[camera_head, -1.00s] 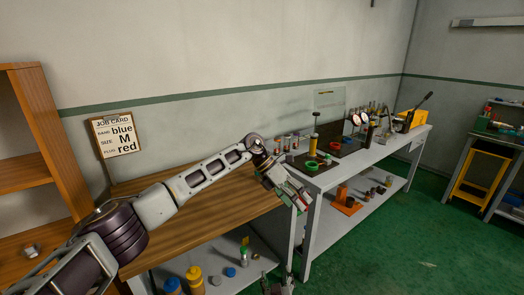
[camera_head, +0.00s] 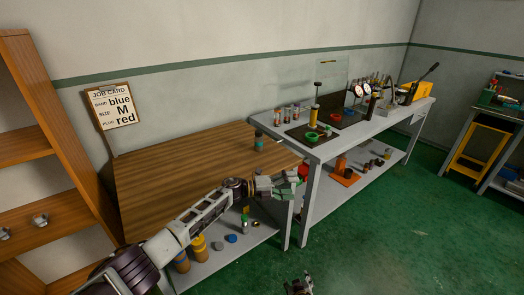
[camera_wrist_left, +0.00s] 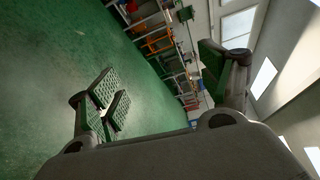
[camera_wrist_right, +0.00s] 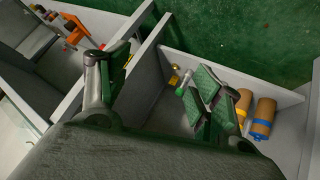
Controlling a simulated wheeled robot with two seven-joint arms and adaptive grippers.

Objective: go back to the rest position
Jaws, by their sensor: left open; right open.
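My left gripper (camera_head: 290,186) is open and empty, in front of the wooden tabletop's right end in the head view. Its two green-padded fingers stand wide apart in the left wrist view (camera_wrist_left: 165,90), with only floor and distant furniture beyond. My right gripper (camera_head: 300,286) shows just partly at the bottom edge of the head view. In the right wrist view (camera_wrist_right: 157,90) its fingers are apart and nothing is between them; a lower shelf with bottles lies beyond. The job card (camera_head: 112,107) on the wall reads blue, M, red.
The wooden tabletop (camera_head: 170,180) is mostly bare, with a small cylinder (camera_head: 259,141) at its far right. Bottles (camera_head: 198,247) stand on the shelf below. A grey bench (camera_head: 385,123) holds gauges and parts. A wooden rack (camera_head: 22,143) stands left. The green floor (camera_head: 400,235) is open.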

